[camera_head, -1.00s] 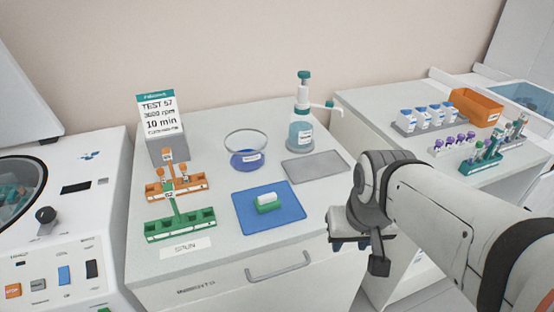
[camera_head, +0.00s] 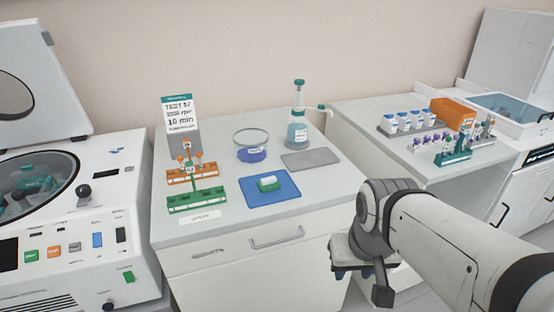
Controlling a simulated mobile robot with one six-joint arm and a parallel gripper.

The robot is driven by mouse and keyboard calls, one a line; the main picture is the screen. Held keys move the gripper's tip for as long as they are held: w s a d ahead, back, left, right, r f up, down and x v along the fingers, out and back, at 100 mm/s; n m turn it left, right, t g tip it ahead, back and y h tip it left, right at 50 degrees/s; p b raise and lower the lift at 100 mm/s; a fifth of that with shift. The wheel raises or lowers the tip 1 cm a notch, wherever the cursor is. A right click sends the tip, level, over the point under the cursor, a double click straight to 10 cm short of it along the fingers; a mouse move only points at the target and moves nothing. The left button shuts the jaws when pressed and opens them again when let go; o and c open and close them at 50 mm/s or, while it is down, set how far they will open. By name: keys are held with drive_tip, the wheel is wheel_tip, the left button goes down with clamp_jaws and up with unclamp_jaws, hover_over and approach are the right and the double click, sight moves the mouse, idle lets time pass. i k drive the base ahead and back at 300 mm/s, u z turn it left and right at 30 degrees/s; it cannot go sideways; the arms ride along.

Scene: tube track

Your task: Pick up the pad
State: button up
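A small pad (camera_head: 268,183), white on top and green below, lies on a blue mat (camera_head: 285,200) on the middle counter. My gripper (camera_head: 362,278) is at the lower right, in front of the counter's right front corner. It is below and to the right of the pad and clearly apart from it. The gripper points down and away, and its fingers are mostly hidden by its own body, so its opening does not show.
Orange and green tube racks (camera_head: 198,199) stand left of the mat. A glass bowl (camera_head: 251,146), a pump bottle (camera_head: 298,132) and a grey tray (camera_head: 311,159) stand behind. A centrifuge (camera_head: 60,220) is at the left. A right counter (camera_head: 400,150) holds more racks.

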sight(267, 185)
drive_tip(key=u, duration=0.15)
drive_tip(key=i, duration=0.9)
drive_tip(key=z, duration=0.05)
